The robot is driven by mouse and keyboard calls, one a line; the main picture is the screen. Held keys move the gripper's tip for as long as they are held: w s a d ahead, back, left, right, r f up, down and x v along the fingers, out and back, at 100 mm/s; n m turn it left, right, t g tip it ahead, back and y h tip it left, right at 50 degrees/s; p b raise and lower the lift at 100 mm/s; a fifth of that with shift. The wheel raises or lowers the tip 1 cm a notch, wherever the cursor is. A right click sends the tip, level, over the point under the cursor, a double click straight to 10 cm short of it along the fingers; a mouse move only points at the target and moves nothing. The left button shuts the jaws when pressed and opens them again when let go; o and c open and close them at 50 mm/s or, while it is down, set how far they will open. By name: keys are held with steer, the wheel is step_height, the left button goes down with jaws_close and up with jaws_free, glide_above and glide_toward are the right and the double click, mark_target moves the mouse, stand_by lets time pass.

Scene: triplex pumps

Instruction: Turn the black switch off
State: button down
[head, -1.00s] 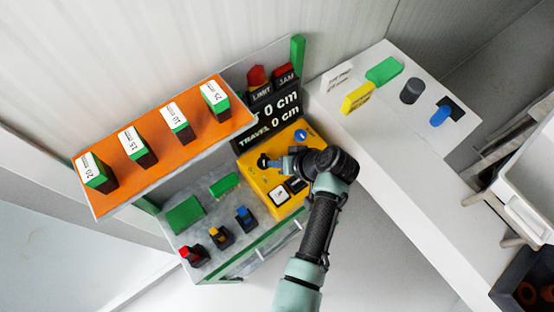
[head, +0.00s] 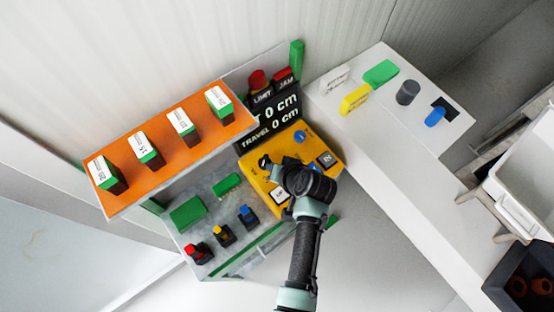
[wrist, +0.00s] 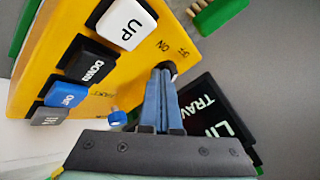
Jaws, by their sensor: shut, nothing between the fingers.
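The yellow control box (head: 310,147) stands at the right end of the grey bench. In the wrist view its yellow face (wrist: 45,60) carries a white UP button (wrist: 126,23), a black DOWN button (wrist: 90,62) and ON and OFF lettering. My gripper (wrist: 163,72) is shut, with its blue fingertips at a small dark part, apparently the black switch (wrist: 172,67), beside that lettering. The fingers hide most of it, so I cannot tell its position or whether they touch it. In the head view my gripper (head: 265,161) is over the box's left part.
A blue knob (wrist: 117,117) sticks out of the box near the fingers. A black TRAVEL display (head: 273,118) stands behind the box. An orange shelf (head: 160,150) with labelled blocks overhangs the bench at left. A white table (head: 390,150) with small objects stands at right.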

steer(key=shift+s+a, duration=0.3)
steer(key=shift+a, duration=0.3)
steer(key=shift+s+a, duration=0.1)
steer(key=shift+a, duration=0.2)
steer(key=shift+a, duration=0.3)
stand_by(0.4)
